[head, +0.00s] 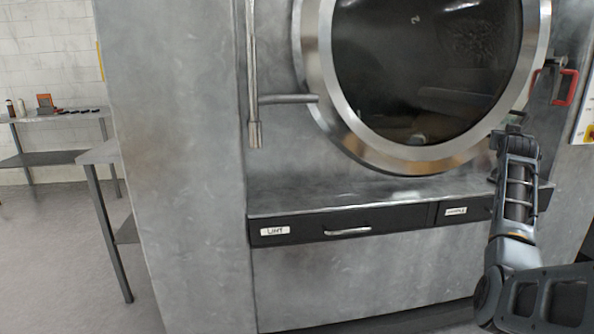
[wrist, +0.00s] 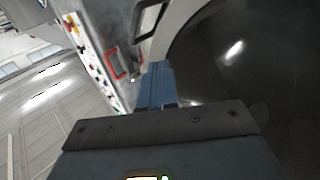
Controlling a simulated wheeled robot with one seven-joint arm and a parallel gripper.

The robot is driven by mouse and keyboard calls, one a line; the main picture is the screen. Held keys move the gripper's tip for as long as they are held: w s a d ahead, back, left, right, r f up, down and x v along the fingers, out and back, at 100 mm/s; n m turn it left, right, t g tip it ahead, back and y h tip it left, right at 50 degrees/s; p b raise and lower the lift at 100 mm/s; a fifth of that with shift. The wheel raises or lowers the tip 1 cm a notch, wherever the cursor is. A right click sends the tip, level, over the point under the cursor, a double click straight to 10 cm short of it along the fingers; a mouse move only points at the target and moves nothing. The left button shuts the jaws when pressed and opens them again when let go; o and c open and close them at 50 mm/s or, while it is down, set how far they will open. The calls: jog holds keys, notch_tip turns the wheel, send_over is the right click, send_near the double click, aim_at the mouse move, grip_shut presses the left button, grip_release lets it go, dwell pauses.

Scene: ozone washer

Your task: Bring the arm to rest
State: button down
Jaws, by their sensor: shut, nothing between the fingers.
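My arm rises at the right edge of the head view, its forearm upright and my gripper (head: 514,122) at the top. My gripper is in front of the lower right of the washer's round door (head: 311,75). I cannot tell in the head view whether it touches the machine. In the wrist view the blue-grey fingers (wrist: 157,70) are together with nothing seen between them. The dark door glass (wrist: 235,55) fills the right of that view.
A red handle (head: 573,87) is just right of my gripper, beside a control panel (wrist: 88,62) with buttons. A ledge with dark drawers (head: 395,220) runs below the door. A vertical pipe (head: 251,60) is left of it. Tables (head: 60,117) stand far left, with open floor before them.

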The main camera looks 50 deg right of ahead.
jog(key=w+a+f+n+t+y, duration=0.2)
jog(key=w+a+f+n+t, duration=0.25)
jog(key=w+a+f, duration=1.25)
jog(key=w+a+f+n+t+y, duration=0.15)
jog(key=a+f, duration=0.25)
jog(key=a, duration=0.4)
jog(key=w+a+f+n+t+y+p, duration=0.1)
jog(key=a+f+t, duration=0.15)
jog(key=a, duration=0.55)
jog(key=w+a+f+n+t+y, duration=0.15)
jog(key=a+f, duration=0.25)
jog(key=a, duration=0.5)
jog(key=s+a+f+n+t+y, duration=0.1)
jog(key=s+a+n+y, duration=0.2)
jog(key=a, duration=0.9)
jog(key=s+a+f+n+t+y, duration=0.15)
jog(key=s+a, duration=0.35)
jog(key=a, duration=0.8)
jog(key=s+a+r+n+y+p, duration=0.1)
jog(key=s+a+r+n+y, duration=0.2)
jog(key=s+a+r+y, duration=0.4)
jog(key=s+a+r, duration=0.3)
jog(key=s+a, duration=0.3)
jog(key=s, duration=0.1)
jog(key=shift+s+a+r+n, duration=0.2)
jog(key=shift+a+r+n, duration=0.05)
jog(key=shift+n, duration=0.15)
